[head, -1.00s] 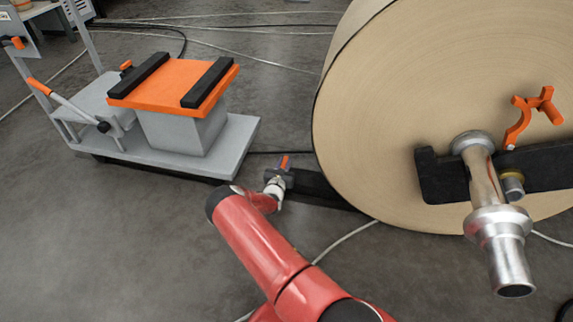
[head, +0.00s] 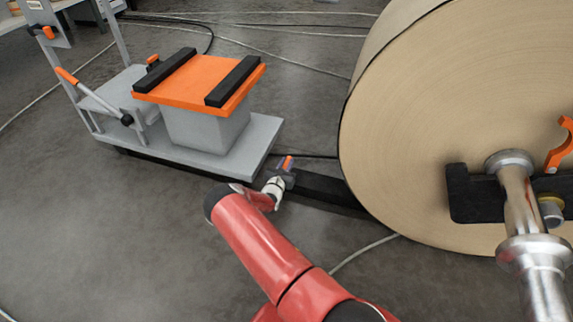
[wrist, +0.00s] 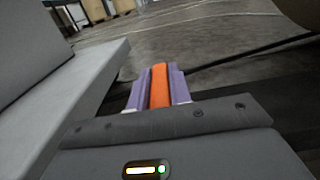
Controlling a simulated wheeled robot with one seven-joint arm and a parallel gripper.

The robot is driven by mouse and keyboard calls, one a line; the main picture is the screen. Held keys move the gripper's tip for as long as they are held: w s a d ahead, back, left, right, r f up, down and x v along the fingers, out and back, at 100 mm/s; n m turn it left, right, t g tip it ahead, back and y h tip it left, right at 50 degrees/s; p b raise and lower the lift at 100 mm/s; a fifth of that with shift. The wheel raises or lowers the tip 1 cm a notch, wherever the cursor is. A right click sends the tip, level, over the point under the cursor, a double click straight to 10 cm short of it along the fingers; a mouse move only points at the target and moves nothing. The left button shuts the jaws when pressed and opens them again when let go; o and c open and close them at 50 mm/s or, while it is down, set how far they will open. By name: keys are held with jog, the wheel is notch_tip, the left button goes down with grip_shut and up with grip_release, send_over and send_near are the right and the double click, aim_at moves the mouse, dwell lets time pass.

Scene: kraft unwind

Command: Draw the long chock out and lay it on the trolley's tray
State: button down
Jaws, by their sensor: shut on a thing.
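My gripper (head: 283,171) is shut low near the floor, between the trolley and the paper reel. In the wrist view its purple fingers grip an orange piece (wrist: 160,87), which looks like the grip of the long chock. The chock (head: 328,190) appears as a long black bar running right from my gripper to the foot of the reel; its far end is hidden there. I cannot clearly see where the orange piece joins it. The trolley (head: 240,158) is grey and stands at left. Its orange tray (head: 195,82) is raised and carries two black bars.
The large paper reel (head: 420,130) fills the right side, with a metal shaft (head: 520,200) projecting towards me. The trolley's lever (head: 95,97) stands at its left end. Cables lie across the floor. Bare floor is free at lower left.

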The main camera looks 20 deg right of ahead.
jog(key=c, duration=1.2)
grip_release()
jog(key=p+v, duration=0.1)
jog(key=v, duration=0.7)
jog(key=shift+p, duration=0.4)
jog(key=shift+w, duration=0.1)
